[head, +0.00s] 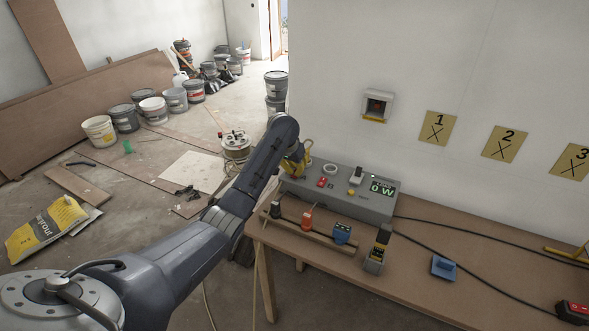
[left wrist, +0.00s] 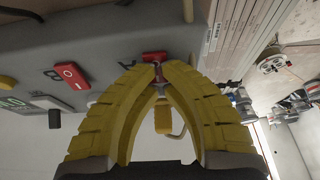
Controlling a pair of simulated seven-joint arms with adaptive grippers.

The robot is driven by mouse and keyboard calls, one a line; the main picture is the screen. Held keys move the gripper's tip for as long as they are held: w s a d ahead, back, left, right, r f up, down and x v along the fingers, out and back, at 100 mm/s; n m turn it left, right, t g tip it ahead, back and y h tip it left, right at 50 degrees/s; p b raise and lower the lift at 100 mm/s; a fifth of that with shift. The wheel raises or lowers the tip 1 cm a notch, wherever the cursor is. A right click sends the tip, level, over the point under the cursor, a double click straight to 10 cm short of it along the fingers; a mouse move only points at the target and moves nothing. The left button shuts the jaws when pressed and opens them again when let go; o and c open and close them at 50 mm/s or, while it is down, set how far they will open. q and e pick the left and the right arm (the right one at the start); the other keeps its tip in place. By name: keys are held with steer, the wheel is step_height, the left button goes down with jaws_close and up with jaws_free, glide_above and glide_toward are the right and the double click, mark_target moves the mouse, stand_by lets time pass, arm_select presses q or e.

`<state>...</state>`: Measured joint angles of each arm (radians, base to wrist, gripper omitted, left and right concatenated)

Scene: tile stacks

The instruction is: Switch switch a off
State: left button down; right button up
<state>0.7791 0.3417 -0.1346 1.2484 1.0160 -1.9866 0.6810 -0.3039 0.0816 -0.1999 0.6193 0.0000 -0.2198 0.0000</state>
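The grey control box (head: 378,207) stands on the bench against the wall; its display (head: 382,188) reads 0 W. Switch a, a red rocker (left wrist: 153,56) with a letter A beside it, shows in the left wrist view, partly behind my fingertips; its position cannot be told. In the head view it is hidden by my gripper. My left gripper (left wrist: 158,70) has its yellow fingers brought together at the tips, right at switch a; I cannot tell whether they touch it. It also shows in the head view (head: 301,163) over the box's left end. My right gripper is in neither view.
A second red switch, marked B (left wrist: 69,76), sits next to switch a. It also shows in the head view (head: 322,182). Black cables (head: 480,239) cross the bench (head: 440,285) to the right.

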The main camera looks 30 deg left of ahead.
arm_select(q)
steer(key=shift+w+f, duration=0.1)
steer(key=shift+w, duration=0.5)
steer(key=shift+w+r, duration=0.1)
steer(key=shift+r, duration=0.15)
steer(key=r, duration=0.2)
steer(key=w+r, duration=0.1)
steer(key=r, duration=0.1)
steer(key=shift+d, duration=0.15)
steer(key=w+v, duration=0.1)
steer(key=v, duration=0.8)
steer(key=shift+r, duration=0.6)
